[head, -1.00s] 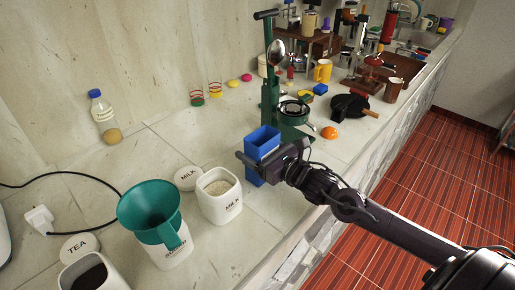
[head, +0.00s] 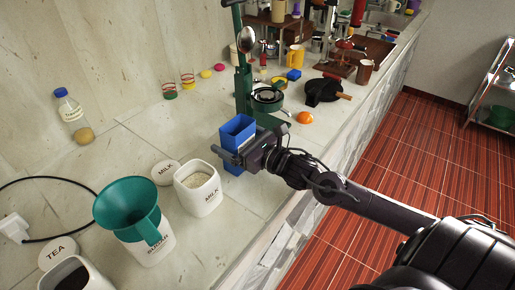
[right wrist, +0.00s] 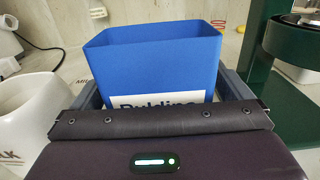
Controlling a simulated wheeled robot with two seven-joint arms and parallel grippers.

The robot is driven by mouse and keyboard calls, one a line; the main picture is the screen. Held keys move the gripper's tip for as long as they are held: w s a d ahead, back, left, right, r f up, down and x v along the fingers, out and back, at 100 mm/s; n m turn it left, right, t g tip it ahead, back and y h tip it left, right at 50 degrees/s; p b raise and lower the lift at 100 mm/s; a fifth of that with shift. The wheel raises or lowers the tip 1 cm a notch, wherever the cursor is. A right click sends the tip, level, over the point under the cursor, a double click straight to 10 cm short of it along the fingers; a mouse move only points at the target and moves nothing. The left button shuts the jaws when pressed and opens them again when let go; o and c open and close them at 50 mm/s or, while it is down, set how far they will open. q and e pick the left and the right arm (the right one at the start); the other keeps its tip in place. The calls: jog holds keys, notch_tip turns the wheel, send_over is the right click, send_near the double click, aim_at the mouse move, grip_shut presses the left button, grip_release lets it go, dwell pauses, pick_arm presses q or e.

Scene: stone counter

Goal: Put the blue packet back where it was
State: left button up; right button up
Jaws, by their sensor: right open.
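The blue packet (head: 237,133) is an upright, open-topped blue box on the counter, between the milk canister and the green press. In the right wrist view the blue packet (right wrist: 155,65) fills the middle, with a white label partly hidden by my gripper body. My right gripper (head: 240,158) reaches in from the right, with its fingers on either side of the packet. The right wrist view shows the fingers of the gripper (right wrist: 165,92) beside the packet's sides; the jaws are open. Whether they touch it is hard to tell. My left gripper is not in view.
The white milk canister (head: 198,190) stands left of the packet, its lid (head: 165,172) beside it. The green press (head: 244,95) stands close behind. A canister with a teal funnel (head: 128,208) is farther left. An orange item (head: 305,118) and dark pan (head: 322,92) lie right.

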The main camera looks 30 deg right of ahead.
jog(key=v, duration=1.1)
jog(key=shift+s+p, duration=0.15)
jog(key=shift+p, duration=0.25)
